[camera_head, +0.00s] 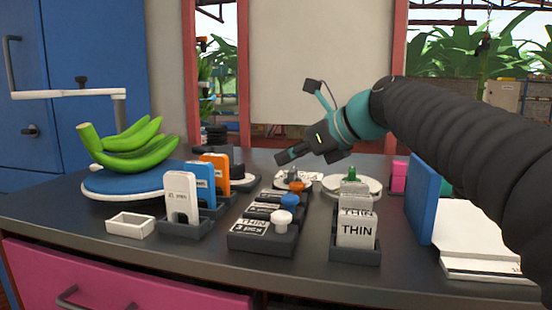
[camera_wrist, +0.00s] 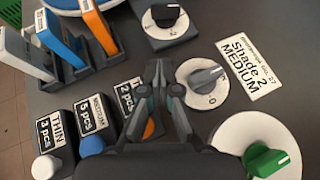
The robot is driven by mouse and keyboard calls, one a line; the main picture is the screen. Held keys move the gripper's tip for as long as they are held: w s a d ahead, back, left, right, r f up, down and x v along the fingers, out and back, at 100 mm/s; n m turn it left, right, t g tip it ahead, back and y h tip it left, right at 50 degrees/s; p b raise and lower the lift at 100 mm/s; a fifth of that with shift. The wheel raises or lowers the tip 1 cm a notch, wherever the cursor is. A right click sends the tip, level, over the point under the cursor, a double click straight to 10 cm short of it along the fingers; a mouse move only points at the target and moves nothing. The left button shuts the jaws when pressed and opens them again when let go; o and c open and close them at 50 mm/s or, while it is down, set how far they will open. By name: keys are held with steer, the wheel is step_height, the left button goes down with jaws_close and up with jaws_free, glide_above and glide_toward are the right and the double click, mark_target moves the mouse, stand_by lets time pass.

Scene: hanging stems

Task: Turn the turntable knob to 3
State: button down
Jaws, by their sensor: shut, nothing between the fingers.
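A black knob (camera_wrist: 164,14) sits on a white dial on a dark block beside the blue-topped turntable (camera_head: 98,188). In the head view the turntable carries green bananas. A grey knob (camera_wrist: 206,74) stands on a white dial marked 0, and a green knob (camera_wrist: 266,158) on a larger white dial; the green one also shows in the head view (camera_head: 351,174). Which knob is the turntable's I cannot read. My gripper (camera_wrist: 162,68) is shut and empty, above the table between the orange button and the grey knob, apart from the black knob. In the head view it points left (camera_head: 285,156).
Labelled blocks with white (camera_head: 281,218), blue and orange buttons stand mid-table. Holders with upright coloured cards (camera_head: 181,198) and THIN cards (camera_head: 356,230) flank them. A card reading Shade 2 MEDIUM (camera_wrist: 250,70) lies flat. A small white tray (camera_head: 130,224) sits front left.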

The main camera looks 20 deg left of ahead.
glide_toward(235, 172)
steer(key=f, duration=0.1)
steer(key=a+f, duration=0.1)
steer(key=f, duration=0.1)
steer(key=shift+b, duration=0.4)
steer(key=a, duration=0.1)
steer(key=w+a, duration=0.1)
steer(key=a, duration=0.1)
steer(key=shift+a+f, duration=0.2)
steer(key=shift+w+a, duration=0.25)
steer(key=shift+a, duration=0.35)
steer(key=shift+d+r+p, duration=0.1)
steer(key=shift+p, duration=0.2)
